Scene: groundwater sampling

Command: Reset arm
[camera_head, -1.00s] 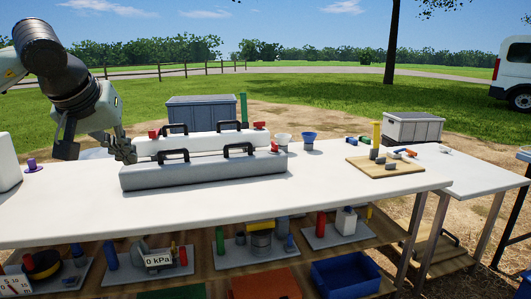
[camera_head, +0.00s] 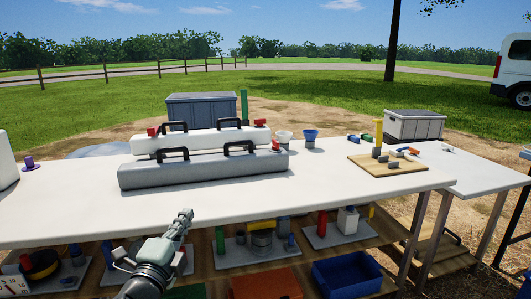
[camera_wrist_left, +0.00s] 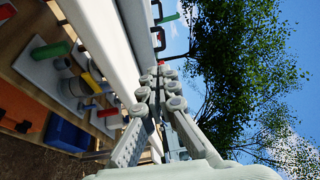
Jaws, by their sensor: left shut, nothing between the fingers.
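My left gripper (camera_head: 183,218) is shut and empty in the head view. It is at the front edge of the white tabletop, low in the picture, with its fingers pointing up and away. In the left wrist view its fingers (camera_wrist_left: 160,75) run together at the tips with nothing held. It covers part of the lower shelf behind it. My right gripper is not in either view.
On the white table (camera_head: 330,192) are a grey long case (camera_head: 205,168), a white case (camera_head: 203,140), two funnels, one blue (camera_head: 310,134), and a wooden board (camera_head: 365,168). The lower shelf holds small kits, an orange bin (camera_head: 268,284) and a blue bin (camera_head: 345,277).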

